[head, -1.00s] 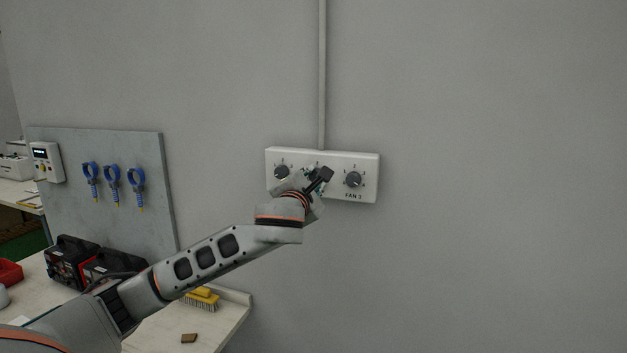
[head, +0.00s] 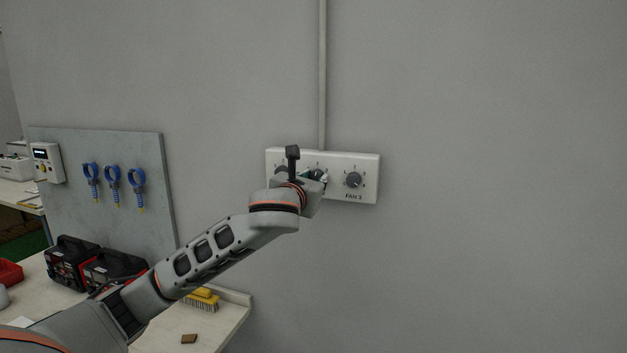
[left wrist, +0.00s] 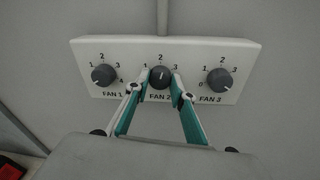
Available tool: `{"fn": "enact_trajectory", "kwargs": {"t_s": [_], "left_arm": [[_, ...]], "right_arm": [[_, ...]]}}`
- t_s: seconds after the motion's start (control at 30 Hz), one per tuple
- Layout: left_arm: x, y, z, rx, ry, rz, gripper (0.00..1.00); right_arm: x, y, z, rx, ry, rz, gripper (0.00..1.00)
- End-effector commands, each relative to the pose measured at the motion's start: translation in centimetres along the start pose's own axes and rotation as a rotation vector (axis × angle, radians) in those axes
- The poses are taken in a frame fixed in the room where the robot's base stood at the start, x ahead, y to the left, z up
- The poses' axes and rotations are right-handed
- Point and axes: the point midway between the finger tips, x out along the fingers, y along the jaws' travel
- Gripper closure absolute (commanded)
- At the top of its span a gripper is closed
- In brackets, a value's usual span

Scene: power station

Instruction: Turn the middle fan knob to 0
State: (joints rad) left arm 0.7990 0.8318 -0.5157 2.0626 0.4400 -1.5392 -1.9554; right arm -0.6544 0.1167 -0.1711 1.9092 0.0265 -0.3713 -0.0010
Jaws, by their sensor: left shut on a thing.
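The white fan panel (head: 367,166) is fixed to the wall. It also shows in the left wrist view (left wrist: 225,52). The middle knob, marked FAN 2 (left wrist: 160,77), is dark, and its pointer looks turned up near the 2. My left gripper (left wrist: 160,84) has its two fingers on either side of this knob and is shut on it. In the head view my left gripper (head: 316,177) covers part of the panel's middle. The FAN 1 knob (left wrist: 103,76) is to the left and the FAN 3 knob (left wrist: 219,79) to the right. My right gripper is out of view.
A grey conduit (head: 322,75) runs up the wall from the panel. At the left are a board (head: 150,155) with blue tools, black-and-red boxes (head: 72,262) and a table (head: 225,325) with a yellow brush (head: 201,298). The wall at the right is clear.

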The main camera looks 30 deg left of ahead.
Motion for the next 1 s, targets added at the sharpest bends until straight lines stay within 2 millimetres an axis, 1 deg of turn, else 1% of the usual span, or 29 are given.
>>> {"fn": "enact_trajectory", "kwargs": {"t_s": [1.0], "left_arm": [[0.01, 0.28, -0.05, -0.962, 0.059, -0.086, 0.98]], "right_arm": [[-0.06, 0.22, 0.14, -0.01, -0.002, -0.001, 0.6]]}}
